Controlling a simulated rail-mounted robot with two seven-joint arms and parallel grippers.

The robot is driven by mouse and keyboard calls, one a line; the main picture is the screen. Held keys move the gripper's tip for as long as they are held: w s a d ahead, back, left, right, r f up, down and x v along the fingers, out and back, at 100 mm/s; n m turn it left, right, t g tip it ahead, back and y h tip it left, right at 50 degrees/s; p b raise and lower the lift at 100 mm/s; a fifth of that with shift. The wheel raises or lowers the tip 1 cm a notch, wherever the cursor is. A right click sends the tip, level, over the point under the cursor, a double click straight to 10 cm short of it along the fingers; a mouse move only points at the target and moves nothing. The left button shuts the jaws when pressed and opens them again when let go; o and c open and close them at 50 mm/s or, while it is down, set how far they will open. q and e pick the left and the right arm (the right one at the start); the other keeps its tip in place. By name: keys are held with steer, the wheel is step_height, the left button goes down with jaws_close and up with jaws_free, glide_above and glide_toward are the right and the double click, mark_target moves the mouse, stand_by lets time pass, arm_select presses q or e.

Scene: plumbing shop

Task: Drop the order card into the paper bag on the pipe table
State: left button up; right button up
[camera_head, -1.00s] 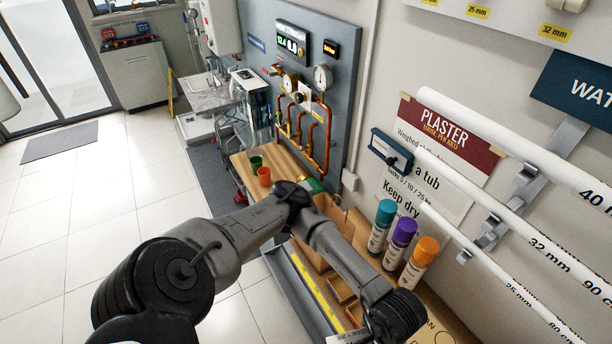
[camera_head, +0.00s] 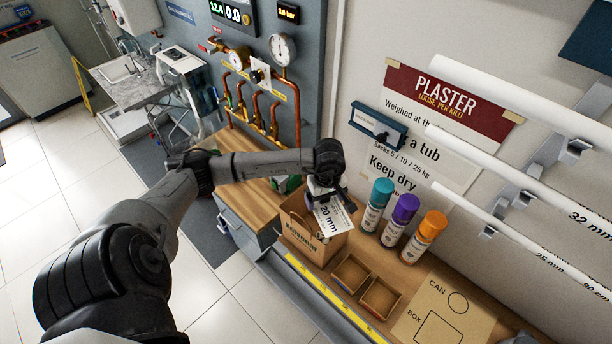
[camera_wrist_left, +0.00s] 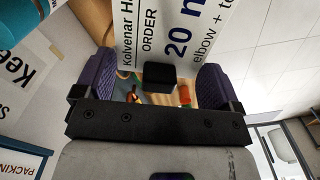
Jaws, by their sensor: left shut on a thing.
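The paper bag (camera_head: 300,238) is brown, open at the top, and stands on the wooden pipe table (camera_head: 405,275). My left gripper (camera_head: 322,196) is above the bag's right side, shut on the white order card (camera_head: 333,221), which reads "20 mm". The card hangs tilted over the bag's opening; its lower edge overlaps the bag in this view, and I cannot tell how far inside it is. In the left wrist view the card (camera_wrist_left: 180,28) lies at the purple-padded fingers of the gripper (camera_wrist_left: 152,80). My right gripper is not in view.
Teal (camera_head: 375,205), purple (camera_head: 399,221) and orange (camera_head: 427,237) cans stand right of the bag. Two small open boxes (camera_head: 349,273) sit in front, beside a board marked CAN and BOX (camera_head: 445,312). A copper pipe panel (camera_head: 262,105) is behind left.

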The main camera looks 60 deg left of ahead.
arm_select(q)
steer(key=s+a+n, duration=0.1)
steer(key=a+n, duration=0.4)
steer(key=a, duration=0.4)
steer(key=shift+n, duration=0.3)
steer(key=shift+s+a+f+b, duration=0.1)
steer(key=shift+f+b, duration=0.7)
steer(key=shift+f, duration=0.6)
steer(key=shift+a+f+b, duration=0.1)
steer(key=shift+f+b, duration=0.65)
steer(key=shift+f, duration=0.65)
steer(key=o, duration=0.6)
step_height(320, 180, up, 14)
steer(key=b, duration=0.3)
steer(key=shift+f, duration=0.1)
